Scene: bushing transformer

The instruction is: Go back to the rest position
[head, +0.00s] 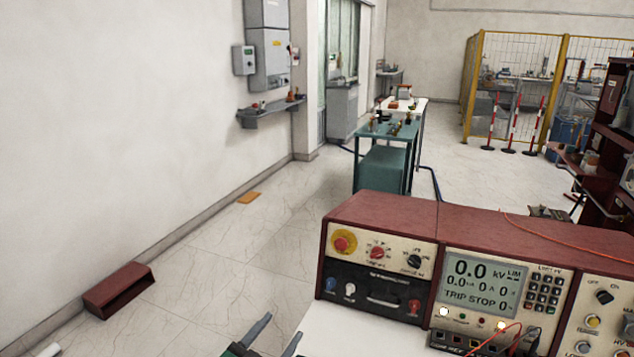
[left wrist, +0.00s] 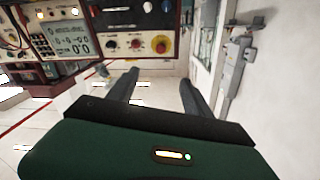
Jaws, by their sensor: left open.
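My left gripper (head: 274,339) shows at the bottom edge of the head view, left of the white bench top (head: 335,335) that carries the test set. Its two grey fingers are apart with nothing between them. In the left wrist view the same open fingers (left wrist: 158,88) reach away from the green gripper body, and the view is turned upside down. The red-cased test set (head: 385,250) stands beyond and to the right of the gripper, apart from it. My right gripper is in neither view.
The test set's display (head: 483,282) reads 0.0 kV, with buttons and knobs beside it. A dark red open box (head: 118,290) lies on the floor at left by the wall. A green table (head: 385,135) stands farther back. The floor between is largely clear.

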